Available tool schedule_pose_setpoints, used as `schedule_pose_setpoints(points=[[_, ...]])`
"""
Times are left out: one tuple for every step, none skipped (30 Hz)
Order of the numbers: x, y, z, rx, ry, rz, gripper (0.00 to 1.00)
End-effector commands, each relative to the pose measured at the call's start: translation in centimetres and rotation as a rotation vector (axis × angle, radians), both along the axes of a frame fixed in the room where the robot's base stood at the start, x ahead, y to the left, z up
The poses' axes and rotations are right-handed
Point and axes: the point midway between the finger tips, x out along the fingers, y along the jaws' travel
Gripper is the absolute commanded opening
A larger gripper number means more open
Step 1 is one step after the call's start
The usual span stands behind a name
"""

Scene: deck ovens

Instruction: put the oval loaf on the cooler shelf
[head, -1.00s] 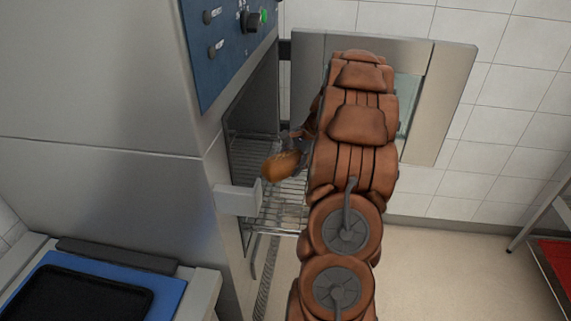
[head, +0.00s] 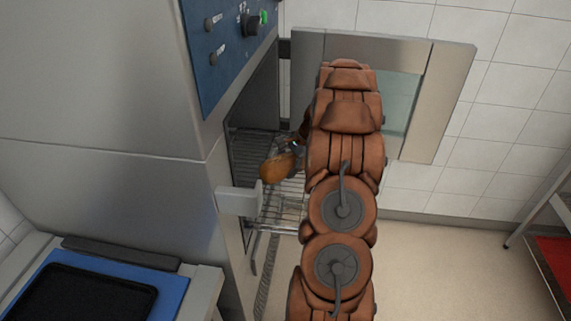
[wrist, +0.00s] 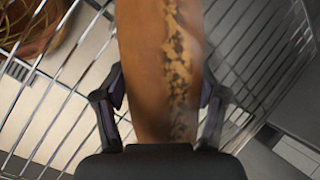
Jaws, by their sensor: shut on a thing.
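The oval loaf (head: 278,168) is golden brown, with a pale floury strip along it in the wrist view (wrist: 165,70). My gripper (wrist: 163,105) is shut on it, one finger on each side. In the head view my gripper (head: 290,150) is partly hidden behind my arm. The loaf is over a wire shelf (head: 252,150) inside the open steel cabinet. The wire shelf also shows beneath the loaf in the wrist view (wrist: 60,90). I cannot tell whether the loaf touches the wires.
The open door (head: 447,95) with a glass pane stands behind my arm. A blue control panel (head: 225,45) is above the cabinet opening. A black tray (head: 85,297) lies on a blue surface at the lower left. A brown rounded thing shows at the upper left in the wrist view (wrist: 30,22).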

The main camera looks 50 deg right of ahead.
Motion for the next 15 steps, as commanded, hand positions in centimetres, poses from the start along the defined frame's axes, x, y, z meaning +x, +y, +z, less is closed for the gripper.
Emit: schedule_pose_setpoints(points=[[0.00,-0.01,0.01,0.000,0.000,0.000,0.28],[0.01,-0.01,-0.01,0.000,0.000,0.000,0.28],[0.02,-0.01,-0.09,0.000,-0.001,0.000,0.28],[0.01,-0.01,-0.18,0.000,-0.001,0.000,0.28],[0.02,-0.02,-0.26,0.000,-0.001,0.000,0.28],[0.00,-0.04,-0.32,-0.001,0.000,0.000,0.72],[-0.01,-0.04,-0.27,-0.001,0.000,0.000,0.75],[-0.01,-0.06,-0.26,-0.001,-0.001,-0.001,0.78],[-0.01,-0.05,-0.26,-0.001,0.000,0.000,0.82],[-0.02,-0.06,-0.26,-0.001,0.000,0.000,0.85],[-0.02,-0.06,-0.26,-0.001,0.000,0.000,0.89],[-0.02,-0.06,-0.26,-0.001,0.000,0.000,0.93],[-0.02,-0.06,-0.26,-0.001,0.000,0.000,0.96],[-0.02,-0.05,-0.27,-0.001,0.000,0.000,0.96],[-0.02,-0.05,-0.26,-0.001,0.000,0.000,0.96]])
